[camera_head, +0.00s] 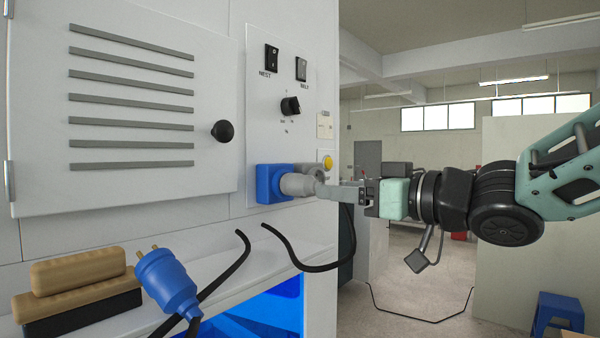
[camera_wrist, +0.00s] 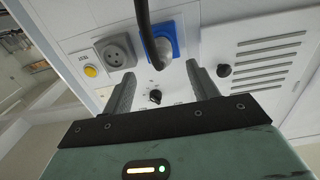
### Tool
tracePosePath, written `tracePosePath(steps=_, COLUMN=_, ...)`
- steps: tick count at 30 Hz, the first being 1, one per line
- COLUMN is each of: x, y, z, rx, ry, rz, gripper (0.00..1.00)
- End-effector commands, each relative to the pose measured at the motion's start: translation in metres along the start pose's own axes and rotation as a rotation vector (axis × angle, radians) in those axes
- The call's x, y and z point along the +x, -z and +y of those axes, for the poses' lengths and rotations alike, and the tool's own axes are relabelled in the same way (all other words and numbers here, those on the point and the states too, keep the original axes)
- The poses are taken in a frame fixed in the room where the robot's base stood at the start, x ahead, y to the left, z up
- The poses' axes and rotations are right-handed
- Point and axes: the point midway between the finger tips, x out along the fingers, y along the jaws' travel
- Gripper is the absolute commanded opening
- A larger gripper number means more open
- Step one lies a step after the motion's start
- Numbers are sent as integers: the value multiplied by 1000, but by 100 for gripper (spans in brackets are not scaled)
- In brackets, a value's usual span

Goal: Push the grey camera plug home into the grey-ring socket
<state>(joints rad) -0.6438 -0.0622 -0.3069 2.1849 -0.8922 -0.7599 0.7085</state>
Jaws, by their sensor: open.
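A light-grey plug (camera_head: 298,185) points at the wall panel in front of the blue socket housing (camera_head: 270,183). I cannot tell how deep it sits. In the wrist view the plug (camera_wrist: 166,48) shows against the blue housing (camera_wrist: 178,35), partly hidden by its black cable (camera_wrist: 146,28). A grey socket (camera_wrist: 115,50) beside it has an empty round face. My gripper (camera_head: 330,191) is level with the plug's rear end. In the wrist view its two fingers (camera_wrist: 164,83) are apart, with nothing clearly held between them.
A blue plug (camera_head: 168,282) with brass pins lies on the shelf beside a tan-and-black brush-like block (camera_head: 80,285). A black cable (camera_head: 320,268) loops off the shelf. Switches, a black dial (camera_head: 290,106) and a yellow button (camera_head: 327,162) are on the panel. Free room lies right of the cabinet.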

Motion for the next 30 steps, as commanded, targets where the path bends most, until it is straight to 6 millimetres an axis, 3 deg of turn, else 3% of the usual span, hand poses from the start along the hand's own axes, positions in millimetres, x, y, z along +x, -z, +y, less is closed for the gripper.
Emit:
tracePosePath(steps=14, x=6, y=2, z=0, rx=-2, ry=6, rz=5, gripper=59)
tracePosePath(steps=30, x=73, y=2, z=-1, rx=-1, ry=5, rz=3, gripper=59)
